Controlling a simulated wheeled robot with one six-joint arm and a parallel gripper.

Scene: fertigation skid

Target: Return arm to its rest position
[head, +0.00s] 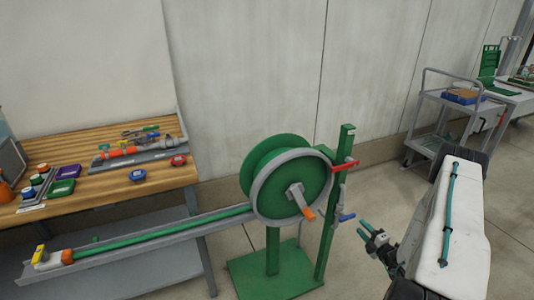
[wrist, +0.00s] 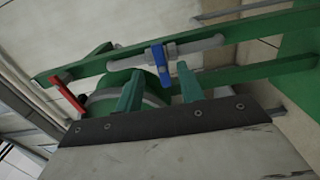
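My gripper (head: 367,230) is at the right of the head view, at the end of my white arm, in the air to the right of the green post. Its two teal fingers stand apart with nothing between them. In the wrist view the open fingers (wrist: 160,92) point toward the post, with a blue-handled valve (wrist: 182,72) beyond them. The gripper appears apart from the valve and post.
A green hose reel (head: 287,172) with an orange-knobbed crank stands on a green base. Its post (head: 335,205) carries a red lever (head: 345,165) and the blue handle (head: 346,217). A wooden workbench (head: 100,190) is at left, a grey cart (head: 440,115) at back right.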

